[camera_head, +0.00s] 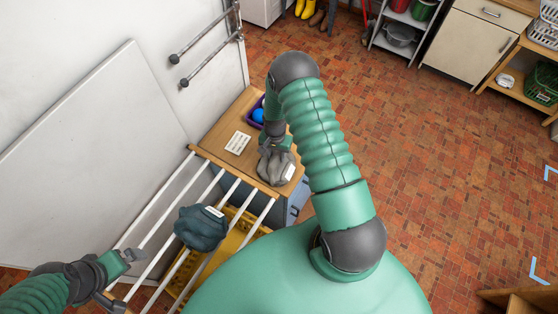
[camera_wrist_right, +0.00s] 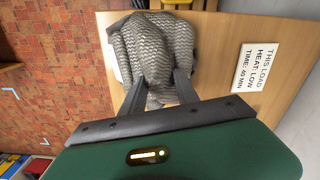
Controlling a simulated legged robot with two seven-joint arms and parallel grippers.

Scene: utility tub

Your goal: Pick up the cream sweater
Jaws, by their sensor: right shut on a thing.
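A bundled grey knit garment (camera_head: 276,166) with a pale label lies on the wooden top. It also shows in the wrist view as a ribbed grey bundle (camera_wrist_right: 155,50). My right gripper (camera_wrist_right: 160,90) is shut on this garment, with a fold pinched between its fingers. A darker blue-grey bundle (camera_head: 201,228) with a white tag rests on the white-barred rack (camera_head: 150,233). I see no garment that is clearly cream. My left gripper (camera_head: 133,254) is over the left end of the rack, away from both bundles; its finger opening is unclear.
A printed card (camera_wrist_right: 256,66) reading "THIS LOAD HEAT: LOW TIME: 40 MIN" lies on the wooden top (camera_head: 222,137) beside the garment. A purple container with a blue ball (camera_head: 258,115) stands behind. A yellow basket (camera_head: 235,222) sits under the rack. Open brick-pattern floor lies right.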

